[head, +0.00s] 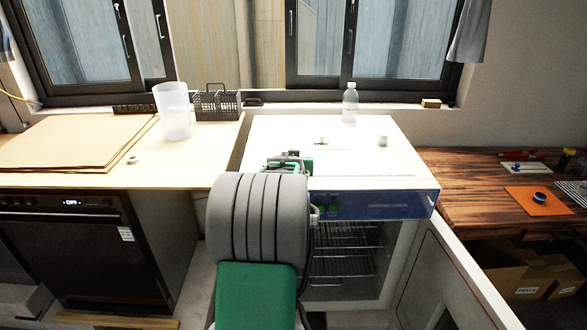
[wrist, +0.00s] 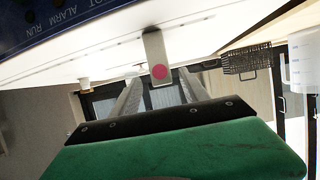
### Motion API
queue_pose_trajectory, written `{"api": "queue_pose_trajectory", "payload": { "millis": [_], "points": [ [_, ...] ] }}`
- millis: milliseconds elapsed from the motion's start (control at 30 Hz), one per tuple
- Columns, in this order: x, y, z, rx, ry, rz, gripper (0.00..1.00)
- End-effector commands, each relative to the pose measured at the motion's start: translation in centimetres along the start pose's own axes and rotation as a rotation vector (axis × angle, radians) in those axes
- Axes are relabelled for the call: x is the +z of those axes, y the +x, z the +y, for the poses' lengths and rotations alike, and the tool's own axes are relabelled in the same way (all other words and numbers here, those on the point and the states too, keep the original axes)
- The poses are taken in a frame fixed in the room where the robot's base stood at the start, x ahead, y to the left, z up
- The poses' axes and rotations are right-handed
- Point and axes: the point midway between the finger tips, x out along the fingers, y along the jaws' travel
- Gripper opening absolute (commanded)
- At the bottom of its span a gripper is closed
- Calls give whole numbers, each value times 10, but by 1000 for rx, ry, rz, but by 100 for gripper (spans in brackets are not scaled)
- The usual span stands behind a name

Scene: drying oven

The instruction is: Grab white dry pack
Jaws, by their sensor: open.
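My gripper (head: 289,158) is low over the front part of the white oven top, largely hidden by my own arm in the head view. In the upside-down wrist view, its two grey fingers (wrist: 160,84) stand apart with nothing held between them. A pale upright piece with a red dot (wrist: 154,57) shows beyond the fingertips, between them in the picture. I cannot tell what it is. A small white object (head: 383,140) sits on the oven top, right of my gripper. I cannot tell whether it is the dry pack.
The drying oven (head: 370,165) has a blue control panel and wire shelves below. A clear bottle (head: 350,103) stands at its back. To the left are a translucent jug (head: 174,110), a dark wire basket (head: 217,104) and brown boards (head: 75,142). A wooden bench (head: 465,185) is right.

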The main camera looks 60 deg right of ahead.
Motion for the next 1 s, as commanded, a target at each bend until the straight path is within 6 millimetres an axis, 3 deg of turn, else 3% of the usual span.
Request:
{"api": "queue_pose_trajectory", "payload": {
  "millis": [500,767,1000],
  "points": [
    [2,71,-6,-6,-2,-2,53],
    [2,74,-6,-6,-2,-2,52],
    [2,74,-6,-6,-2,-2,32]
  ]
}}
